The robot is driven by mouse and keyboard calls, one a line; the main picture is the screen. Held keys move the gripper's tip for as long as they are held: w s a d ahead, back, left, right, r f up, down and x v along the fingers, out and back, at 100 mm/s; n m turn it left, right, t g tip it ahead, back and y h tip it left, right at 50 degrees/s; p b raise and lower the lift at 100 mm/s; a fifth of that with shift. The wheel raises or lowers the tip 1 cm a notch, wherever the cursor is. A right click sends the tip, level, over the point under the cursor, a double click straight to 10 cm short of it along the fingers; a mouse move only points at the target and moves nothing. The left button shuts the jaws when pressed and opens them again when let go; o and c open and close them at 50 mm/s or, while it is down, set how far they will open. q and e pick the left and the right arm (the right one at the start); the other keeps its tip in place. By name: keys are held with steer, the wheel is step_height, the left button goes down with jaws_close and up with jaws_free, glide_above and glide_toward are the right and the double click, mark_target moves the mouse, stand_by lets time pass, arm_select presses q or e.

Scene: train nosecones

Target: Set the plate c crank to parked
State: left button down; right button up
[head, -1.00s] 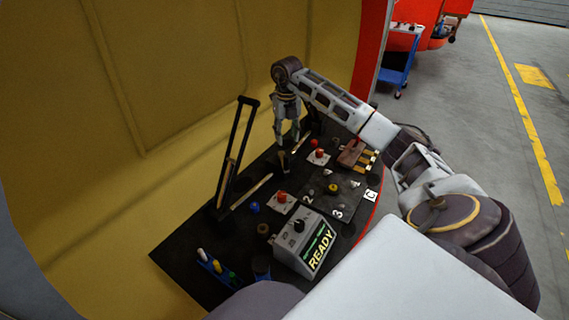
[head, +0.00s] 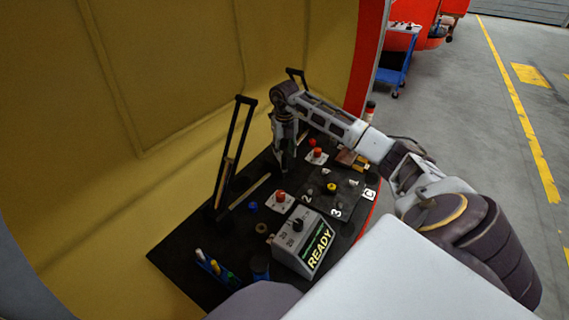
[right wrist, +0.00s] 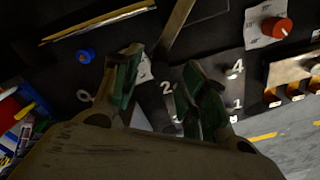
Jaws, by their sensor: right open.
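A dark plate marked C (head: 369,194) lies on the right part of the black console, with white numbers such as 2 and 3 and a yellow knob (head: 331,187). I cannot tell for certain whether this knob is the crank's handle. My right gripper (head: 285,166) is open, pointing down over the console, left of and behind the plate. In the right wrist view its green-padded fingers (right wrist: 156,88) are spread, with the numbers 4, 2 and 1 on the dark surface beyond. Nothing shows between the fingers. My left gripper is not in view.
A tall black lever (head: 238,150) stands left of my right gripper. A grey box reading READY (head: 303,241) is in front. Red knobs (head: 281,196), a blue knob (head: 253,207) and a pen rack (head: 215,266) share the console. A yellow wall (head: 90,150) rises behind.

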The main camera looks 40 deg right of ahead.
mark_target(284, 162)
steer(key=shift+f, duration=3.15)
jaws_close()
